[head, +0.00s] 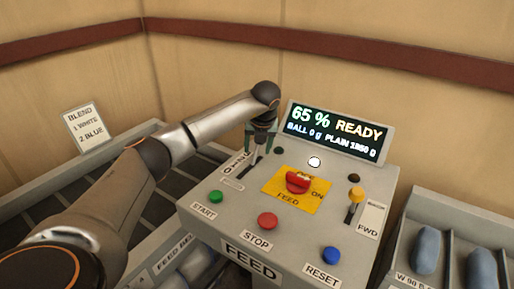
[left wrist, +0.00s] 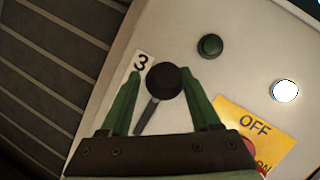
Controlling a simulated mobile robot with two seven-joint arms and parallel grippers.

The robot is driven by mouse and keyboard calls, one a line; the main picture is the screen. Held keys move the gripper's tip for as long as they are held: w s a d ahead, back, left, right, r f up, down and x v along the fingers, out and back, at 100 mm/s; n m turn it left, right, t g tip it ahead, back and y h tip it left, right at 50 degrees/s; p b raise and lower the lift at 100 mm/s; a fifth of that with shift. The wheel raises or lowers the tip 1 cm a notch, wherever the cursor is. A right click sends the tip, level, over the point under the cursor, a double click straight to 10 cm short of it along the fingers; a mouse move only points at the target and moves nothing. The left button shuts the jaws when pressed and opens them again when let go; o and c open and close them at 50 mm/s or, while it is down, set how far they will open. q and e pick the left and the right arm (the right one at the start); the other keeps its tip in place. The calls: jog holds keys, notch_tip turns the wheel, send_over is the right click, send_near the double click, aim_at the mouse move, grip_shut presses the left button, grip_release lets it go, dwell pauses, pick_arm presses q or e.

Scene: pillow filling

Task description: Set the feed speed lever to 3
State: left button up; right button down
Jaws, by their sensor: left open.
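The feed speed lever shows in the left wrist view as a round black knob (left wrist: 165,80) right beside the printed 3 label (left wrist: 142,62). Its dark slot (left wrist: 147,115) runs down and left from the knob. My left gripper (left wrist: 163,74) is open, with one green finger on each side of the knob. I cannot tell whether either finger touches it. In the head view my left gripper (head: 262,138) points down over the far end of the lever slot on the left of the control panel (head: 235,205). My right gripper is not in view.
The panel carries a green START button (head: 215,196), red STOP button (head: 267,220), blue RESET button (head: 331,255), a red switch (head: 298,182) on a yellow plate and an orange-knobbed lever (head: 356,195). The display (head: 335,131) behind reads 65 % READY.

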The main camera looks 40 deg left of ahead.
pick_arm(q)
jog(key=shift+s+d+r, duration=0.15)
jog(key=shift+d+r, duration=0.05)
jog(key=shift+r, duration=0.1)
jog(key=b+v, duration=0.1)
jog(key=v, duration=1)
jog(key=shift+r+b, duration=0.35)
jog(key=shift+r, duration=0.05)
jog(key=shift+s+f, duration=0.1)
jog(key=shift+s, duration=0.05)
